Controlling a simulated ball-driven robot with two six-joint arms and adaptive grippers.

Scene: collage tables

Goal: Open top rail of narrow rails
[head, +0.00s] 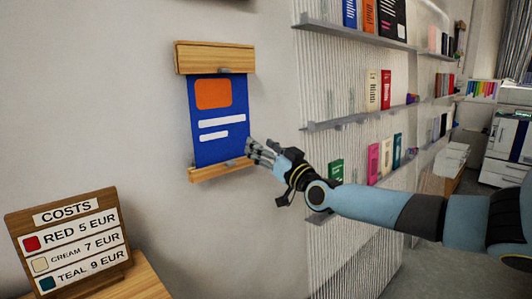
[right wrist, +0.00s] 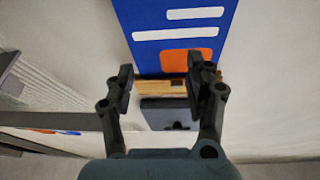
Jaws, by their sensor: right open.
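A blue poster (head: 219,128) with an orange patch and white bars hangs on the wall between two wooden rails. The top rail (head: 214,58) is the thicker one, with a small grey clip at its lower edge. The bottom rail (head: 208,174) is thinner. My right gripper (head: 253,152) is open and empty, and overlaps the poster's lower right corner in the head view. In the right wrist view the picture is upside down. A wooden rail (right wrist: 158,87) beside the orange patch shows between the open fingers (right wrist: 160,75); contact cannot be told. My left gripper is not in view.
A wooden price board (head: 68,241) stands on a wooden table (head: 145,281) at the lower left. Grey shelves (head: 355,36) with several books stand right of the poster, behind my right arm. The wall left of the poster is clear.

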